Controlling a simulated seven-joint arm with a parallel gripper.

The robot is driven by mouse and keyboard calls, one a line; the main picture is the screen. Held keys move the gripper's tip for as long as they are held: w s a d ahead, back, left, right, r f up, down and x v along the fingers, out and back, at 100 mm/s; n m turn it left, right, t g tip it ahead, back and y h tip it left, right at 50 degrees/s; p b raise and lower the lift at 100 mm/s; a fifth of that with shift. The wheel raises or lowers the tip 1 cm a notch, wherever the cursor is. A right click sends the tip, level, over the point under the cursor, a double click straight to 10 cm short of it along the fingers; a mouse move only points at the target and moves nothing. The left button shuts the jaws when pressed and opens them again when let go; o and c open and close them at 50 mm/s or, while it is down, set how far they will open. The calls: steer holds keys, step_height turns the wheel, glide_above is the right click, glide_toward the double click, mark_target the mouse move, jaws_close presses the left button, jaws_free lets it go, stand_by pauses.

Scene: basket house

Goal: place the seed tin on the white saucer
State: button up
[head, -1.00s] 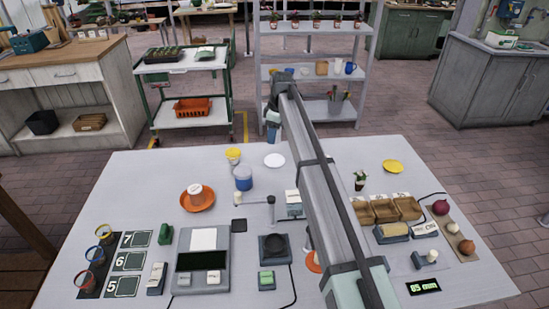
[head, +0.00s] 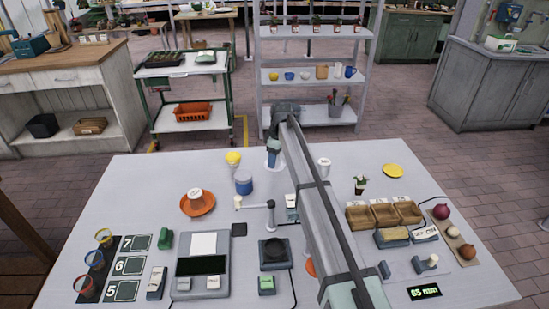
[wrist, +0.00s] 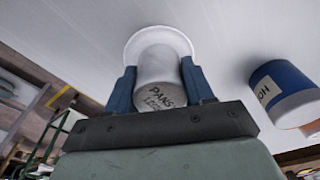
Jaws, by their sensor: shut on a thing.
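My gripper (head: 273,149) is at the far side of the table. In the wrist view its two blue fingers are shut on a whitish-grey seed tin (wrist: 160,92) with dark lettering that starts "PANS". The white saucer (wrist: 158,31) shows as a ring around the far end of the tin. In the head view the white saucer (head: 267,164) is directly under my gripper, partly covered by it. The tin's end lies over the saucer, but I cannot tell whether they touch.
A blue and white tin (head: 243,183) stands close to the left of the saucer; it also shows in the wrist view (wrist: 282,90). A yellow-topped cup (head: 233,158) is left and a white cup (head: 324,165) right. An orange saucer (head: 198,206) holds a white tin.

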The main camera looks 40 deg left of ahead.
steer(key=shift+f, duration=0.1)
steer(key=o, duration=1)
steer(key=r, duration=0.4)
steer(key=d+r, duration=0.1)
steer(key=r, duration=0.7)
steer(key=shift+w+d+r, duration=0.1)
steer(key=shift+w+d, duration=0.1)
steer(key=shift+w, duration=0.05)
